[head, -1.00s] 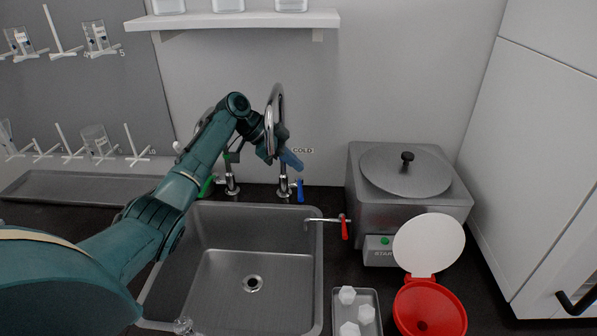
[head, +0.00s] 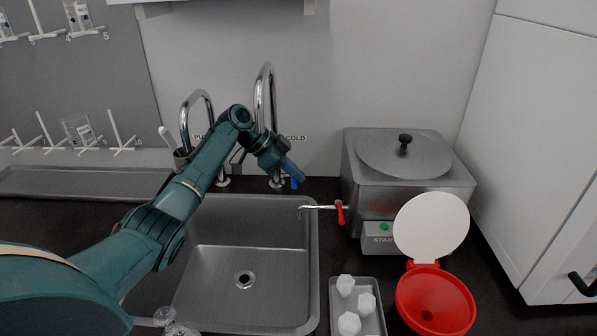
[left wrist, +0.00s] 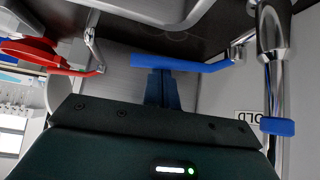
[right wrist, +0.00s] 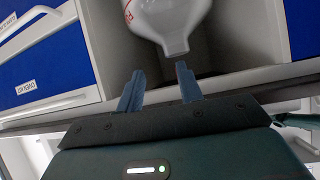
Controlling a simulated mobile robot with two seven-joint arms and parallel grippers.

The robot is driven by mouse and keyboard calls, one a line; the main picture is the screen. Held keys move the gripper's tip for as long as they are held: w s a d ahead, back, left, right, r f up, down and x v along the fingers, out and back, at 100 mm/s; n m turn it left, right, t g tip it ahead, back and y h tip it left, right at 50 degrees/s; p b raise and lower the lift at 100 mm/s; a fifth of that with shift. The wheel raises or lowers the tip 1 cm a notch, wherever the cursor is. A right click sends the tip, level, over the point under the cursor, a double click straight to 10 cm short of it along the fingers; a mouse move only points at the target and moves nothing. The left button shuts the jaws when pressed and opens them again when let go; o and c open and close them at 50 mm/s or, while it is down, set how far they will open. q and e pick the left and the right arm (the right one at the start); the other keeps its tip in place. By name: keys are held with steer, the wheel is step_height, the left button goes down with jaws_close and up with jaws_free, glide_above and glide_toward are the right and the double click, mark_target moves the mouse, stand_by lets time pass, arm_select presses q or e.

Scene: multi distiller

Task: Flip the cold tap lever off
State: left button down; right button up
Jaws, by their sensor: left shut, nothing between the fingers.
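The cold tap (head: 265,90) is a chrome gooseneck behind the sink, beside the COLD label (head: 295,138). Its blue lever (head: 294,184) shows at its base, partly hidden by my left gripper. In the left wrist view the blue lever (left wrist: 180,64) reaches sideways from the chrome tap body (left wrist: 271,35). My left gripper (head: 297,175) is shut with nothing held. Its fingertips (left wrist: 161,75) are right at the lever's free end in the wrist view; I cannot tell whether they touch. My right gripper (right wrist: 160,85) is open and empty.
Another chrome tap (head: 186,115) stands left of the cold tap. A steel distiller (head: 365,190) with a red-handled spout (head: 340,213) is right of the sink (head: 312,270). A red funnel (head: 410,300) stands in front. A bottle (right wrist: 168,22) is beyond my right fingers.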

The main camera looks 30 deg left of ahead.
arm_select(q)
steer(key=shift+a, duration=0.1)
steer(key=shift+s+a+f, duration=0.1)
steer(key=shift+s+a, duration=0.35)
steer(key=shift+a, duration=0.3)
